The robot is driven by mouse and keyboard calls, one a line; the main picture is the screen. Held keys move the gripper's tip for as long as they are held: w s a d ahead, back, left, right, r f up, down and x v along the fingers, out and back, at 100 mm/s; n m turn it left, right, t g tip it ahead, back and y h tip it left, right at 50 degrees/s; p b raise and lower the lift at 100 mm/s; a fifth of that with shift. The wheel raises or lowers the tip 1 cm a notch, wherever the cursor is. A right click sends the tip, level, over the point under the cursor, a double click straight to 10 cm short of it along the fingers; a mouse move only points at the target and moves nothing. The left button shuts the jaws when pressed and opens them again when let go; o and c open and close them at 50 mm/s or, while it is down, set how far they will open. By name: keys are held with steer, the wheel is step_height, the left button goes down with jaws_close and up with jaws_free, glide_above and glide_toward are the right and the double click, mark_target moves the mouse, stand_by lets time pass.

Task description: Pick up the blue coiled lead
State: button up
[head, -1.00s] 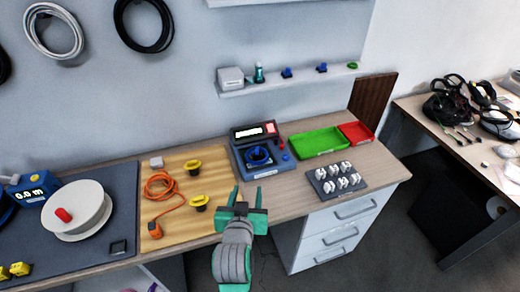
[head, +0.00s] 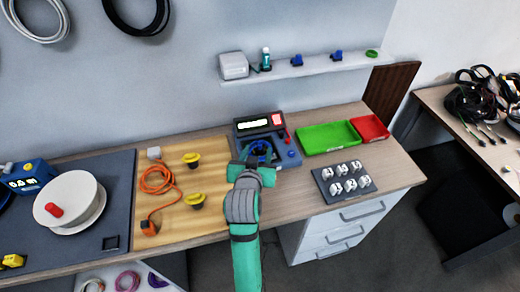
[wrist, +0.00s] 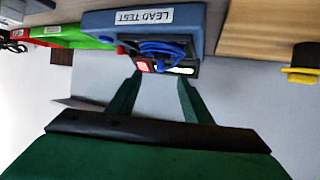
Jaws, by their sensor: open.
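The blue coiled lead (head: 261,148) lies on top of the dark blue tester (head: 290,154), partly hidden by my gripper in the head view. In the wrist view the lead (wrist: 165,52) is a loose blue coil on the tester (wrist: 190,17), which bears the label "LEAD TEST". My gripper (head: 254,160) is open, at the tester's near side in the head view. In the wrist view its two green fingers (wrist: 160,80) are spread, with nothing between them. The lead appears beyond the fingertips; the exact gap is hard to tell.
A green tray (head: 327,138) and a red tray (head: 370,128) stand right of the tester. A dark block with white pieces (head: 343,181) lies nearer. An orange lead (head: 157,180) and yellow pieces (head: 193,201) lie on the wooden mat. A shelf (head: 310,68) hangs above.

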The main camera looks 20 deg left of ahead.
mark_target(260, 145)
steer(key=shift+x, duration=2.6)
steer(key=shift+f, duration=0.1)
jaws_close()
